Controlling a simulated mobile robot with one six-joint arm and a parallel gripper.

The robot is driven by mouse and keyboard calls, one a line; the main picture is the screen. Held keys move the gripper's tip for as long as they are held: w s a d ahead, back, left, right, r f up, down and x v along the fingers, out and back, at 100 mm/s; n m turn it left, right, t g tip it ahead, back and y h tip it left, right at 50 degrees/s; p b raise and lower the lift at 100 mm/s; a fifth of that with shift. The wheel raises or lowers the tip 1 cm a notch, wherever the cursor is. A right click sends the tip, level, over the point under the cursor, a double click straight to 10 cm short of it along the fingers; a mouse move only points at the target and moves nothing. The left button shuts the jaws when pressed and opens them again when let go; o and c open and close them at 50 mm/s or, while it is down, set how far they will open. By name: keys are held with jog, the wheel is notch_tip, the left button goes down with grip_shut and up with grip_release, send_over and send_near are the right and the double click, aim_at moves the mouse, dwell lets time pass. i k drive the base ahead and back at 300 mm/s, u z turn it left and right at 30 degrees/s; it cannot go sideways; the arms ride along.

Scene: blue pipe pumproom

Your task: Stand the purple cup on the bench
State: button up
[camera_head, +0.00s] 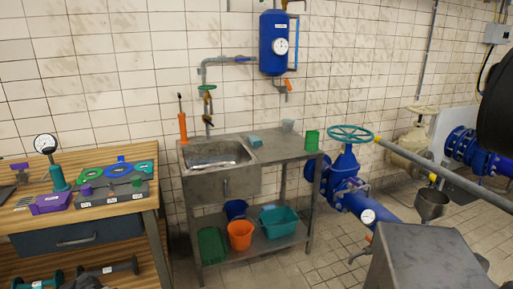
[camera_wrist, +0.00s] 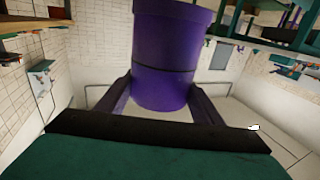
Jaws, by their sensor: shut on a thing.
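A purple cup (camera_wrist: 165,50) fills the upper middle of the wrist view. My gripper (camera_wrist: 163,88) is shut on it, with one dark finger on each side of its body. What is inside the cup is hidden. Neither the held cup nor my gripper's fingers can be made out in the head view. A wooden workbench (camera_head: 150,203) stands at the left of the head view, its top crowded with tools. A metal sink bench (camera_head: 285,147) stands in the middle, with a sink basin at its left and a flat top at its right.
A green cup (camera_head: 312,140), a grey cup (camera_head: 288,125) and a teal block (camera_head: 255,141) stand on the sink bench. An orange bucket (camera_head: 240,235) and a teal tub (camera_head: 278,221) sit on its lower shelf. A blue valve (camera_head: 347,165) and pipes stand to the right.

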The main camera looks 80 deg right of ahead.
aim_at(284, 145)
jog(key=u, duration=0.1)
jog(key=k, duration=1)
jog(key=z, duration=1.3)
jog(key=i, duration=1.1)
jog(key=z, duration=0.1)
